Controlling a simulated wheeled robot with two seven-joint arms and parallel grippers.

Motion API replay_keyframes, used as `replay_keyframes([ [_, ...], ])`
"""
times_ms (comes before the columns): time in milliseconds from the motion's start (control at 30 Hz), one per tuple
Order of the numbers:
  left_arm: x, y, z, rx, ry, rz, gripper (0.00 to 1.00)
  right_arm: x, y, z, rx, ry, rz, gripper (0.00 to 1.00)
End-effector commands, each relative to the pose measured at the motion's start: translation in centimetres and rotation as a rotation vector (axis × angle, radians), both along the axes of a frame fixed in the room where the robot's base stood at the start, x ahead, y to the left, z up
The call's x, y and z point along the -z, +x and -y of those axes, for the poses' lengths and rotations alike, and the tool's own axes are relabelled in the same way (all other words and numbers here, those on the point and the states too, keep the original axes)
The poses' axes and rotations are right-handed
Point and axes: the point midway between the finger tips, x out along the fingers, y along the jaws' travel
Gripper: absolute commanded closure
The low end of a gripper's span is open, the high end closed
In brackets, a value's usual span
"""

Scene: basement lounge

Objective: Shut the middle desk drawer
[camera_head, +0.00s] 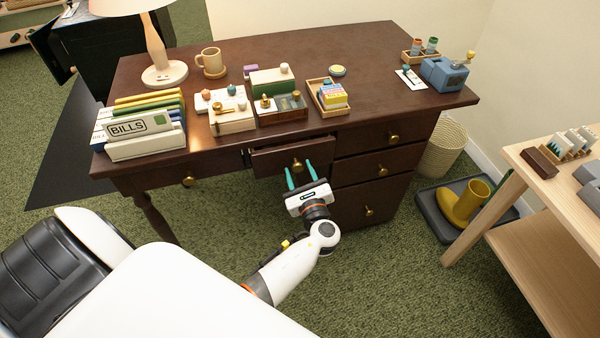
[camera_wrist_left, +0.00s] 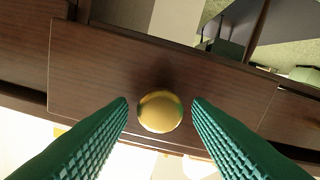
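The middle drawer (camera_head: 275,160) of the dark brown desk (camera_head: 240,75) is pulled out a little, with its front standing forward of the desk. Its brass knob (camera_head: 297,164) is near the middle of the front. In the left wrist view, the drawer front (camera_wrist_left: 95,75) fills the middle and the knob (camera_wrist_left: 160,111) shows between the fingertips. My left gripper (camera_head: 299,170) faces the front with its green fingers apart. The fingertips (camera_wrist_left: 160,105) are on either side of the knob, with no clear grip on it. My right gripper is not in view.
Closed drawers with brass knobs (camera_head: 382,168) are at the right, and another knob (camera_head: 188,181) is at the left. File folders (camera_head: 145,148), small boxes and a mug (camera_head: 209,60) stand on the desk. A wooden table (camera_head: 520,185) is at the right. Green carpet is clear in front.

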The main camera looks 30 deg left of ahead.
Motion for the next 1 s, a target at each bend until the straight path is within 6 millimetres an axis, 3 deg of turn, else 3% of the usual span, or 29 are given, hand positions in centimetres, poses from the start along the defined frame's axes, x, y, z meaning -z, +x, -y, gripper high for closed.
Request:
replay_keyframes([
  [33,0.0,0.0,0.0,0.000,0.000,0.000,0.63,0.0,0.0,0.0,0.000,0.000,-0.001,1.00],
  [267,0.0,0.0,0.0,0.000,0.000,0.000,1.00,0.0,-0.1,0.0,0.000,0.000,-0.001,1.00],
  [467,0.0,0.3,-0.3,0.001,0.002,0.000,1.00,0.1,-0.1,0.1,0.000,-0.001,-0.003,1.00],
  [733,0.0,2.8,-3.3,0.000,0.003,0.001,1.00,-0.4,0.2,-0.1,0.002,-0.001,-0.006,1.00],
  [1000,-0.1,2.9,-3.5,-0.001,0.002,0.002,1.00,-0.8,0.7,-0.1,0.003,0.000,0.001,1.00],
])
